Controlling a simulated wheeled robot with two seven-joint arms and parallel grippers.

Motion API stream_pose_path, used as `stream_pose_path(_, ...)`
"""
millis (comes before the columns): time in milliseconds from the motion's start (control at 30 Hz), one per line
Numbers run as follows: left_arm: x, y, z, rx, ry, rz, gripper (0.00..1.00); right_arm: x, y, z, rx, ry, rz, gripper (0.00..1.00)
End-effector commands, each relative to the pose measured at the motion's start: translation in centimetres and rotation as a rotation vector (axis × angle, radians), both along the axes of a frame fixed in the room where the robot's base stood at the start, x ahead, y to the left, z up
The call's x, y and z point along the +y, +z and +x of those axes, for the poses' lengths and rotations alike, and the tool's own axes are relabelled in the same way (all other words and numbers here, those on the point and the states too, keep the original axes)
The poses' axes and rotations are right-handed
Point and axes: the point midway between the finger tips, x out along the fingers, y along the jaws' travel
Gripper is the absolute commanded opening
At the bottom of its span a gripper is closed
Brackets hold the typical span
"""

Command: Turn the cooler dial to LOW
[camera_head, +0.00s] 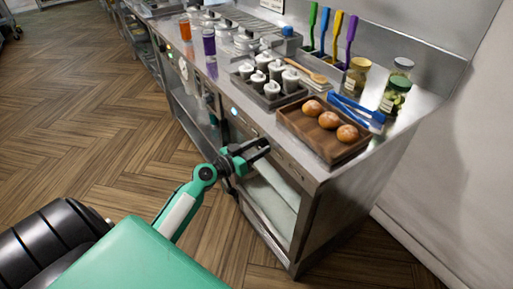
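The steel counter's front panel (257,128) runs along its edge, with a small blue-lit round spot (234,111) on it. I cannot make out a dial marked for the cooler or read any LOW mark. My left gripper (262,149) is in front of this panel, below and to the right of the blue spot, and hides part of the panel. Its dark fingers point right, toward the counter. No object shows between them, but I cannot tell how far apart they are. My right gripper is out of view.
A wooden tray (288,116) with three buns stands near the counter's edge. An open shelf (262,197) is under the counter. The wooden floor (100,120) at left is clear.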

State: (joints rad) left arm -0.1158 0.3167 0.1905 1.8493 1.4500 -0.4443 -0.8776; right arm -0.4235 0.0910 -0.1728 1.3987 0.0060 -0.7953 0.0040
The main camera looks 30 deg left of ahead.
Motion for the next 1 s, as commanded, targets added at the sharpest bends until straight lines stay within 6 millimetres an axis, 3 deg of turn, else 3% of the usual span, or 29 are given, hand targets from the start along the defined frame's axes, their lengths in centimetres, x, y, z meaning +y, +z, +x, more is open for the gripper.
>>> stream_pose_path(33,0.0,0.0,0.0,0.0,0.0,0.0,0.35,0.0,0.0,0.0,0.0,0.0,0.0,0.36)
stream_pose_path(133,0.0,0.0,0.0,0.0,0.0,0.0,0.15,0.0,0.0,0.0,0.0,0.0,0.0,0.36)
stream_pose_path(167,0.0,0.0,0.0,0.0,0.0,0.0,0.14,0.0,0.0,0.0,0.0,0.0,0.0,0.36)
stream_pose_path(567,0.0,0.1,0.0,0.029,0.0,-0.072,0.14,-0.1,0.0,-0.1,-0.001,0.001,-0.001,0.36)
stream_pose_path(1000,0.0,0.2,0.0,0.169,0.001,-0.407,0.14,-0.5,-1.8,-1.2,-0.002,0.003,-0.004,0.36)
